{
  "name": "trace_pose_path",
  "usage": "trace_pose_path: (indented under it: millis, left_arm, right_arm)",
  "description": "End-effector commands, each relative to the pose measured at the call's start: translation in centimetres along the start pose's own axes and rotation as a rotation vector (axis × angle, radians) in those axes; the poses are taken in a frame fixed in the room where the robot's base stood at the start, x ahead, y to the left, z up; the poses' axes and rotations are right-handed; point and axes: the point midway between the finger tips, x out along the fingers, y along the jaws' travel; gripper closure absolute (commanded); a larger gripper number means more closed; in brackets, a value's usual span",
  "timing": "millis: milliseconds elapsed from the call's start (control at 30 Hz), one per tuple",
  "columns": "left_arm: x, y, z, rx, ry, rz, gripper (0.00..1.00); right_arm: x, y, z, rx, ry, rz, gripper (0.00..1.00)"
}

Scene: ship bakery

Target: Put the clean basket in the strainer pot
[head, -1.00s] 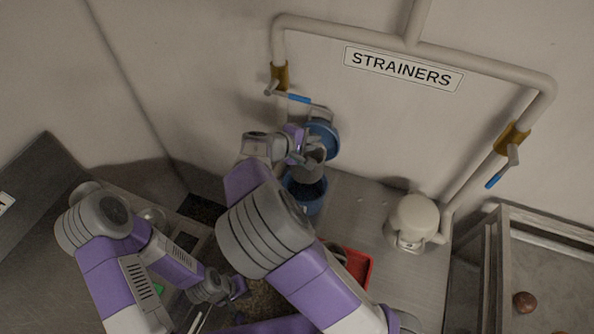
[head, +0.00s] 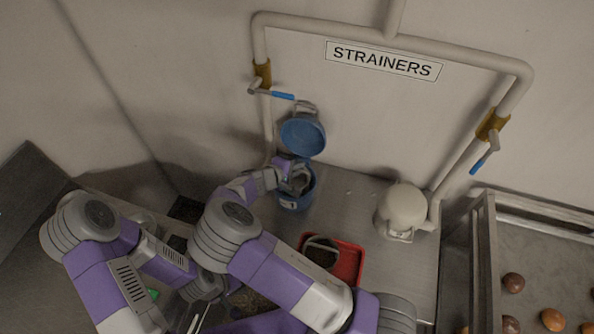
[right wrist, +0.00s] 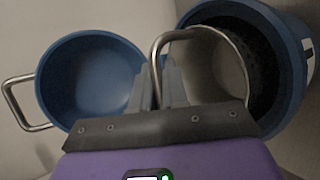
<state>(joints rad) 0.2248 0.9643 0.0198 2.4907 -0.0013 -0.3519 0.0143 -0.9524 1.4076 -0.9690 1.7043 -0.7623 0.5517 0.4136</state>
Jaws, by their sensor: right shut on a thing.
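The strainer pot (head: 297,204) is blue and stands on the metal counter below the pipes. Its round blue lid (head: 302,136) is swung open against the wall and also shows in the right wrist view (right wrist: 88,80). My right gripper (head: 294,178) is over the pot's mouth, shut on the metal handle of a grey basket (right wrist: 215,72). The basket sits at least partly within the pot's mouth, its rim close to the pot's rim (right wrist: 300,72); its depth is unclear. My left gripper (head: 208,288) is low at the left, partly hidden, with unclear fingers.
A red tray (head: 350,265) holds another basket (head: 320,252) with dark contents. A cream-coloured closed pot (head: 403,208) stands to the right on the counter. A rack (head: 485,255) with brown round items is further right. Pipes with blue-handled valves run along the wall.

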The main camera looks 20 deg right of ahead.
Motion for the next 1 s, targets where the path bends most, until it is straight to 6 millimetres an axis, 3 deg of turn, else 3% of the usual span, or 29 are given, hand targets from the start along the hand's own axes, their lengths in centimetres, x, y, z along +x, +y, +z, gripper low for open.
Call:
trace_pose_path:
  millis: [167,533,567,700,1000]
  left_arm:
    - [-0.1,0.1,0.0,0.0,0.0,0.0,1.0]
    - [0.2,-0.1,0.0,0.0,0.0,0.0,1.0]
    - [0.2,-0.1,0.0,0.0,0.0,0.0,1.0]
    - [0.1,-0.1,0.0,0.0,0.0,0.0,1.0]
    - [0.1,0.0,0.0,0.0,0.0,0.0,1.0]
  right_arm:
    - [1.1,-1.7,-0.4,-0.001,-0.001,0.001,1.0]
    - [1.3,-2.1,-0.5,0.0,0.0,0.0,1.0]
    - [1.3,-2.1,-0.5,0.0,0.0,0.0,0.85]
    - [1.3,-2.0,-0.5,0.0,0.0,0.0,0.64]
    - [1.2,-2.0,-0.5,0.0,0.0,0.0,0.61]
